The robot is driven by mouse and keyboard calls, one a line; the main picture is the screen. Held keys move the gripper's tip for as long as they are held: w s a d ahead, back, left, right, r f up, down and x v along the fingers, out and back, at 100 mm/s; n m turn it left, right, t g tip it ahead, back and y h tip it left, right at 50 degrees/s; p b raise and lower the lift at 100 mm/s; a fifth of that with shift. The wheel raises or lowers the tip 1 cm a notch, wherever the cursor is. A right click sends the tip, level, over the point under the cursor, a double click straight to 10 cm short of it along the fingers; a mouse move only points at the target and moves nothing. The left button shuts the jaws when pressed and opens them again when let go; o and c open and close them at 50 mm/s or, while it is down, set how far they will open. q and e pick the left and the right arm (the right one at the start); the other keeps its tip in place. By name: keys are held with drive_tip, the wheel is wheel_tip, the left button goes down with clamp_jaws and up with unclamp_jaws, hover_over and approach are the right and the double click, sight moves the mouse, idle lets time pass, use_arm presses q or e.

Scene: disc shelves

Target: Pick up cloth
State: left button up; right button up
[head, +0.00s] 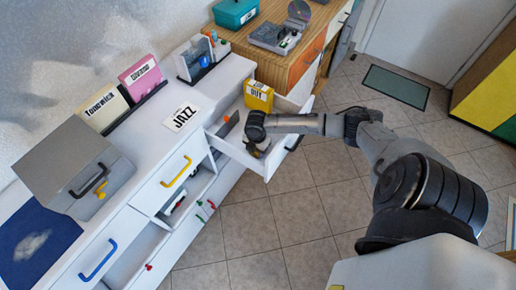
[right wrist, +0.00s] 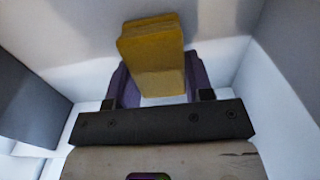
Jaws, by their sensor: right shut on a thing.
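My right gripper (head: 257,148) points down into an open white drawer (head: 232,152) in the head view. In the right wrist view its two purple fingers (right wrist: 158,82) are shut on a yellow, folded, block-like piece, which I take for the cloth (right wrist: 155,45). The cloth sticks out past the fingertips, with pale drawer walls around it. In the head view the gripper hides most of the cloth. I cannot tell whether the cloth touches the drawer floor. My left gripper is not in view.
A yellow box marked OUT (head: 259,96) stands just behind the gripper. A JAZZ card (head: 182,118), a grey box (head: 75,165) and a blue sheet with a pale patch (head: 35,245) lie on the white cabinet top. The tiled floor (head: 300,210) right of the drawers is clear.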

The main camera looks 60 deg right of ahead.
drive_tip(key=shift+r, duration=0.1)
wheel_tip(320, 180, up, 8)
drive_tip(key=p, duration=0.3)
drive_tip(key=shift+r, duration=0.9)
